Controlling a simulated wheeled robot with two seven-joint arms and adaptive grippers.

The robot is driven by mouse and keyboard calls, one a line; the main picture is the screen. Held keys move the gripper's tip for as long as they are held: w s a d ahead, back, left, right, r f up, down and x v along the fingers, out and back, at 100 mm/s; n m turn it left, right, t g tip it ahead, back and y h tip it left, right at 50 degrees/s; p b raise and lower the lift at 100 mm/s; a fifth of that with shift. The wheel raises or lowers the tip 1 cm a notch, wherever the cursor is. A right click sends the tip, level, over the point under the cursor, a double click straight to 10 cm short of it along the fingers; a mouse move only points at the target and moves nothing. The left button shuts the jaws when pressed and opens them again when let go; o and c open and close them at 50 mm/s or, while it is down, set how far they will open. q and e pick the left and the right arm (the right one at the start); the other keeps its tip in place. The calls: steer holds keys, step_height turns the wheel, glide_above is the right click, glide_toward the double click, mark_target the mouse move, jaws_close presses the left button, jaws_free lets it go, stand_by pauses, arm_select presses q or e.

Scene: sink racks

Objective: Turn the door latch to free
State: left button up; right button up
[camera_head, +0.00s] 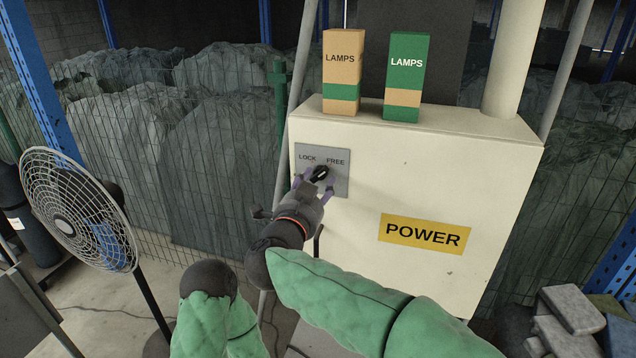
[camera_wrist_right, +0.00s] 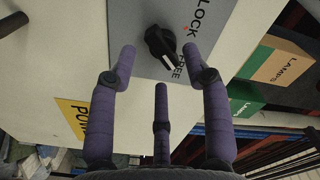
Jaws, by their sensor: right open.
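The door latch is a black knob (camera_head: 320,173) on a grey plate (camera_head: 340,184) marked LOCK and FREE, on the front of a cream cabinet. In the right wrist view the knob (camera_wrist_right: 158,42) has a white mark on its end, which points toward the word FREE. My right gripper (camera_head: 312,180) is at the plate, with its purple fingers spread around or just in front of the knob. In the wrist view the open right gripper (camera_wrist_right: 160,60) has the knob between and beyond its fingertips. I cannot tell whether they touch it. My left gripper is not in view.
The cream cabinet (camera_head: 440,170) carries a yellow POWER sign (camera_head: 424,233). Two LAMPS boxes, one tan (camera_head: 343,65) and one green (camera_head: 406,75), stand on its top. A floor fan (camera_head: 78,208) stands at left before a wire fence. Grey blocks (camera_head: 568,312) lie at lower right.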

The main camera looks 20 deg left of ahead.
steer(key=s, duration=1)
steer(key=shift+s+a, duration=0.2)
steer(key=shift+s, duration=0.05)
